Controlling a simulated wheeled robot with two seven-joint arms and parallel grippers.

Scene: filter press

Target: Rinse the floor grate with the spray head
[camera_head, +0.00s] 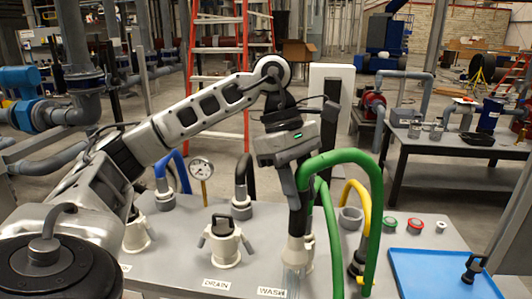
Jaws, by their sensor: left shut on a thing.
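My left gripper (292,188) points down over the grey bench and is shut on a dark upright handle with a green hose (374,200) at its top, which looks like the spray head (298,222). The fingers cover part of it. Its lower end meets a pale fitting (296,254) behind the WASH label; I cannot tell whether it is seated or just above. I cannot make out a floor grate. My right gripper is not in view.
A capped port (225,242) stands behind the DRAIN label, with a pressure gauge (201,168) behind it.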

